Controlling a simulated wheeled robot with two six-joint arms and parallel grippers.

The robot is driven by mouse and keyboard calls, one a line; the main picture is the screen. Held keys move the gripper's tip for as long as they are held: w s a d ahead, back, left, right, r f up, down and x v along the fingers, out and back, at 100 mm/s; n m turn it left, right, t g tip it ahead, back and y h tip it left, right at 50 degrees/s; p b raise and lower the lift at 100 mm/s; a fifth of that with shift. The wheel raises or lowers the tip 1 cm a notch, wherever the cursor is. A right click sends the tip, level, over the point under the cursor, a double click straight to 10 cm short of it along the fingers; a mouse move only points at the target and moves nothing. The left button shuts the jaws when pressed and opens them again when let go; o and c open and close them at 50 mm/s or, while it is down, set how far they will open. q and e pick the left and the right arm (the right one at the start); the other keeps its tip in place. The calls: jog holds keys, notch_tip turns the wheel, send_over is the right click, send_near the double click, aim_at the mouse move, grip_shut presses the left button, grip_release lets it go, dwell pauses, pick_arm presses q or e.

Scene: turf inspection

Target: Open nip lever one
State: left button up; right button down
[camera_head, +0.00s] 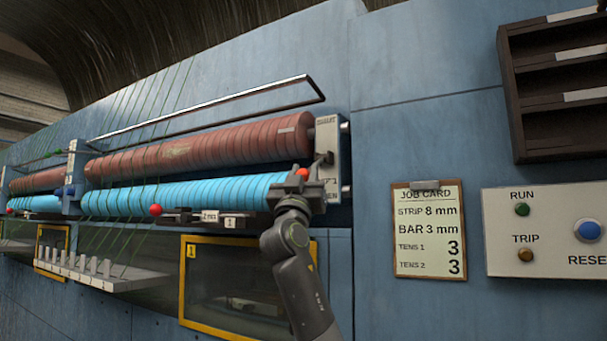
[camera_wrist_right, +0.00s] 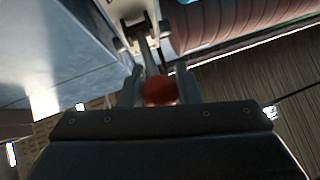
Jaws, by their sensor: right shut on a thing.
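The nip lever (camera_head: 325,158) is a grey lever on the pale end plate (camera_head: 329,135) of the rollers. Its orange-red knob (camera_head: 303,173) shows just above my right gripper (camera_head: 298,186), which comes up from below. In the right wrist view the red knob (camera_wrist_right: 160,92) sits between the two fingers of my right gripper (camera_wrist_right: 160,84), which is shut on it. The lever's shaft (camera_wrist_right: 148,58) runs up from the knob to a pale bracket. The plate's lettering is partly hidden, with a "1" readable. My left gripper is not in view.
A red roller (camera_head: 210,145) lies above a blue roller (camera_head: 190,193). Another red knob (camera_head: 156,210) is at left. A yellow-framed window (camera_head: 235,285) is below. A job card (camera_head: 430,230), a button panel (camera_head: 555,230) and a dark shelf (camera_head: 515,90) are on the right.

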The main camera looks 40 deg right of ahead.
jog(key=shift+w+f, duration=0.1)
dwell(0.4)
jog(key=c, duration=1.5)
grip_release()
jog(key=o, duration=0.4)
jog(key=shift+w+d+f, duration=0.1)
jog(key=shift+w+d, duration=0.05)
jog(key=shift+d, duration=0.15)
jog(key=shift+o, duration=0.2)
jog(key=shift+a, duration=0.15)
jog(key=shift+s+a, duration=0.1)
jog(key=shift+s, duration=0.15)
jog(key=b+v, duration=0.6)
jog(key=v, duration=1.1)
jog(key=shift+w, duration=0.1)
